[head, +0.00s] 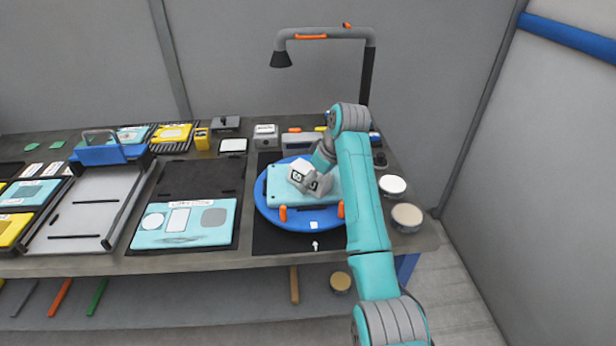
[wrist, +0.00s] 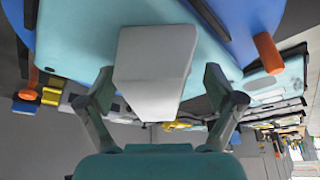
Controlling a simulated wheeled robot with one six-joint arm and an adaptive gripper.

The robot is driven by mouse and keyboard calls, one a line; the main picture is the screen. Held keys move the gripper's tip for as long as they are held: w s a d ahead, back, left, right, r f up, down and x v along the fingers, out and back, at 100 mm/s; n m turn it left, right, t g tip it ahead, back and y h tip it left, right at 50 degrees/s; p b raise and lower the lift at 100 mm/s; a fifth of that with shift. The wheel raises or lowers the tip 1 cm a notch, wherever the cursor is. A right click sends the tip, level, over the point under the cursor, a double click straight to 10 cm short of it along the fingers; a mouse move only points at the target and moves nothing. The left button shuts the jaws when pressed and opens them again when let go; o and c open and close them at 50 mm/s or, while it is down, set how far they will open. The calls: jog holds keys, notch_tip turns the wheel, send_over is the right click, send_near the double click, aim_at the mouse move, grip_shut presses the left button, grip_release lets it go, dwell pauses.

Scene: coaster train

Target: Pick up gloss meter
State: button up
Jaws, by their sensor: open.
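A light grey-white block, which looks like the gloss meter (wrist: 152,58), lies between the two fingers of my gripper (wrist: 158,78) in the wrist view. The fingers are spread, one on each side, with a visible gap to the block. In the head view the white block (head: 298,172) with dark markings is on a teal panel (head: 280,191), which rests on a round blue turntable (head: 264,210). My gripper (head: 316,180) is down at the block there and partly hides it. Whether the block touches the panel beneath cannot be told.
Orange knobs (head: 283,213) stand at the panel's front edge. A grey lamp post (head: 367,75) rises behind the turntable. A grey box (head: 265,137) sits at the back. Round tins (head: 407,216) stand at the right. A teal board (head: 185,223) lies to the left.

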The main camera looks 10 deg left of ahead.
jog(key=shift+r, duration=0.1)
jog(key=c, duration=1.7)
